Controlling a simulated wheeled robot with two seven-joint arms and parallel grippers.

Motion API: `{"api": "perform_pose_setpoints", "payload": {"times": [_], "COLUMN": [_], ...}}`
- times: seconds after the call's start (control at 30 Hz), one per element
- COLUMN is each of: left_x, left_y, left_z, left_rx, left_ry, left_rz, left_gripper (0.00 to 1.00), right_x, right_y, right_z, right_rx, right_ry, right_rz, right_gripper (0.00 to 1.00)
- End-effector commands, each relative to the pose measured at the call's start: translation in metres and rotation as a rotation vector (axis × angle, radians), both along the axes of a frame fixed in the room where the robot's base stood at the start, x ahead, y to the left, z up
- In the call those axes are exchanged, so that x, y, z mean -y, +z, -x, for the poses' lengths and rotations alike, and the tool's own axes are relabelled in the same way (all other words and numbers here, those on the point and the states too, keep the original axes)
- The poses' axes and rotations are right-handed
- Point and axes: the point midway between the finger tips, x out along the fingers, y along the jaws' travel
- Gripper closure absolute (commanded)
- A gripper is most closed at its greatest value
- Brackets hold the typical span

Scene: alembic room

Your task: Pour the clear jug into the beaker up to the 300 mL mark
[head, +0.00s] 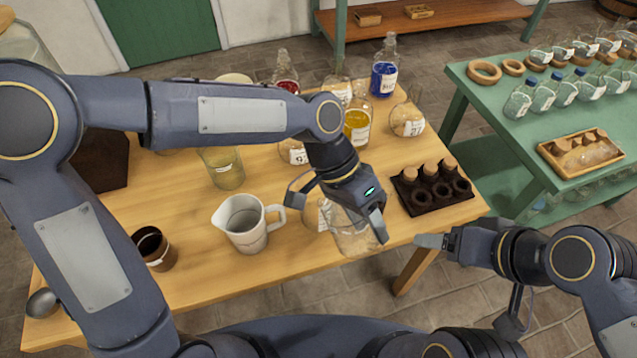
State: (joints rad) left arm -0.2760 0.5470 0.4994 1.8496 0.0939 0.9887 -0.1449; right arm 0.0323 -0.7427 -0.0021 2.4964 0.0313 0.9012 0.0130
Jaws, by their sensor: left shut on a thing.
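My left gripper (338,212) reaches over the front of the table and is shut on a clear glass vessel (357,242). Its fingers and wrist hide much of the vessel, so I cannot tell whether it is the beaker or the clear jug. A pale, greyish jug (243,226) with a spout on the left and a handle on the right stands upright on the table, left of this gripper. My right gripper (470,284) is open and empty, off the table's front right.
On the wooden table (200,275) are a dark brown cup (154,248), a blue bottle (384,68), a yellow flask (357,122), a round flask (407,118) and a dark rack (432,189). A green table (490,100) with bottles stands at right. Bare wood surrounds the jug's front.

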Motion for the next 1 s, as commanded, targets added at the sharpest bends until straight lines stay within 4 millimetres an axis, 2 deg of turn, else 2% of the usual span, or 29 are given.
{"api": "perform_pose_setpoints", "payload": {"times": [1.0], "left_x": [-0.0036], "left_y": [0.0118], "left_z": [-0.0051], "left_rx": [-0.062], "left_ry": [-0.012], "left_rz": [0.057], "left_gripper": [1.0], "right_x": [0.0], "right_y": [0.0088], "right_z": [0.0], "right_rx": [0.0], "right_ry": [0.0], "right_rz": [0.0], "right_gripper": [0.26]}}
